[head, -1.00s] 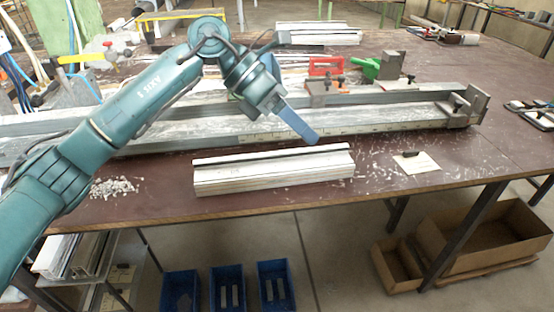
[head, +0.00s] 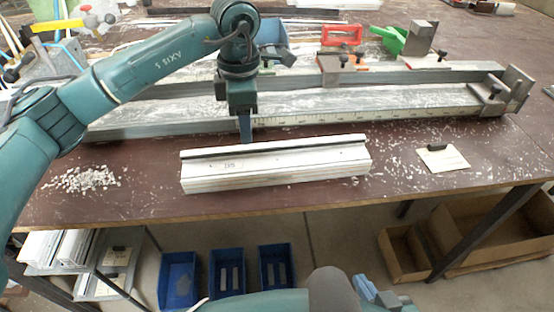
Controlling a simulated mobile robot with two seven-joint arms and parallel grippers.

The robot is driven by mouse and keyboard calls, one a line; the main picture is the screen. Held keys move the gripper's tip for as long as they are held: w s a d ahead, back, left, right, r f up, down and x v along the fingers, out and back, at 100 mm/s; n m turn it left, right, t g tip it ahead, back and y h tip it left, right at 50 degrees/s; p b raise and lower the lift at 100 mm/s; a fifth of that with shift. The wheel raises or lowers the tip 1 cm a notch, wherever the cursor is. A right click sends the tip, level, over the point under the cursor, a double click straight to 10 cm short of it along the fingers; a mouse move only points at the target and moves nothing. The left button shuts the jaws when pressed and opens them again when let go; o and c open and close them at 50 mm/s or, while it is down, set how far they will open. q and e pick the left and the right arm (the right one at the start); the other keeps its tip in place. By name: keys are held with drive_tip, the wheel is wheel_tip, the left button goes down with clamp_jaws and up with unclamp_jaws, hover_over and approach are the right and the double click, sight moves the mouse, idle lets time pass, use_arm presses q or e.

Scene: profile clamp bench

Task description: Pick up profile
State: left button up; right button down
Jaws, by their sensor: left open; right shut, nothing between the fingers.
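The white profile (head: 275,171) lies lengthwise near the front edge of the brown bench, with a dark strip along its top. It looks like a stack of long pieces, but I cannot tell how many. My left gripper (head: 245,130) points down just behind the profile, left of its middle. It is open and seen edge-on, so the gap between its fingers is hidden. It appears to hold nothing. My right gripper (head: 378,296) is low at the bottom edge of the view, in front of the bench and below its top. It is shut and empty.
A long metal clamp rail (head: 400,103) with an end block (head: 515,88) lies behind the profile. White chips (head: 85,179) are at left, and a paper card (head: 443,158) is at right. Blue bins (head: 227,273) and cardboard boxes (head: 405,253) are below the bench.

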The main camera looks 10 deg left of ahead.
sight(249, 146)
use_arm(q)
drive_tip(key=shift+w+f+p, duration=0.2)
drive_tip(key=shift+f, duration=1.25)
drive_tip(key=shift+w+f+p, duration=0.2)
drive_tip(key=shift+f, duration=1.2)
clamp_jaws()
drive_tip(key=shift+r, duration=0.1)
